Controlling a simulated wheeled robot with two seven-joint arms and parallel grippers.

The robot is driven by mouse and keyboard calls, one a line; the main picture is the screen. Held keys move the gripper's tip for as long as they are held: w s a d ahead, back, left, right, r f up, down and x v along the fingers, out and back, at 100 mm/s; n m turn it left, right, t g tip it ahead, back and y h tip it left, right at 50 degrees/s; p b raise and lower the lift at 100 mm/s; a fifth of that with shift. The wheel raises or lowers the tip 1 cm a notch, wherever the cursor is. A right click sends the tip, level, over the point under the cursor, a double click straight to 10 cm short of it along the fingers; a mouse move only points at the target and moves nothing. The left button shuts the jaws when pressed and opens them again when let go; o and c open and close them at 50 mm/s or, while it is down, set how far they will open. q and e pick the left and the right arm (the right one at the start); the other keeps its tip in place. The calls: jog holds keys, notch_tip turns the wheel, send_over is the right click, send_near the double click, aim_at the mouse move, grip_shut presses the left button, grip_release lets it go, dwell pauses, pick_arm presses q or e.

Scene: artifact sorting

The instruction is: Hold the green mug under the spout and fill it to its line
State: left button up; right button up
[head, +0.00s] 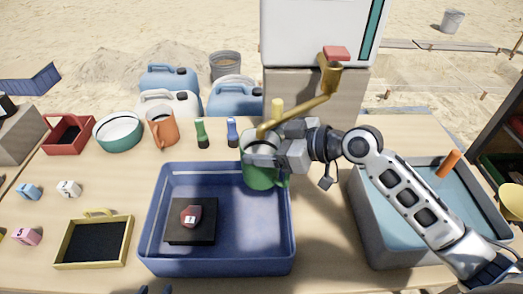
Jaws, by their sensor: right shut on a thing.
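The green mug (262,178) is upright over the back right corner of the blue basin (170,255). My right gripper (264,157) is shut on the mug near its rim, with the arm coming in from the right. The brass spout (292,112) slants down left from the tap, and its lower end is just above the mug's mouth. The mug's inside, line and fill level cannot be made out. A small dark part at the bottom edge seems to be my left gripper (155,290); its jaws are not clear.
In the basin a dark block (180,232) bears a small dark red piece (191,216). A grey tub (375,240) stands right, under my arm. An orange jug (161,128), a green-and-white bowl (118,131) and a red tray (68,135) stand back left. A yellow tray (92,264) lies front left.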

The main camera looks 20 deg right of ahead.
jog(key=shift+s, duration=0.1)
jog(key=s+a+p, duration=0.2)
jog(key=s+p, duration=0.1)
jog(key=s, duration=0.6)
jog(key=shift+s+a+p, duration=0.25)
jog(key=shift+a+p, duration=0.15)
dwell(0.4)
jog(key=shift+r, duration=0.1)
dwell(0.6)
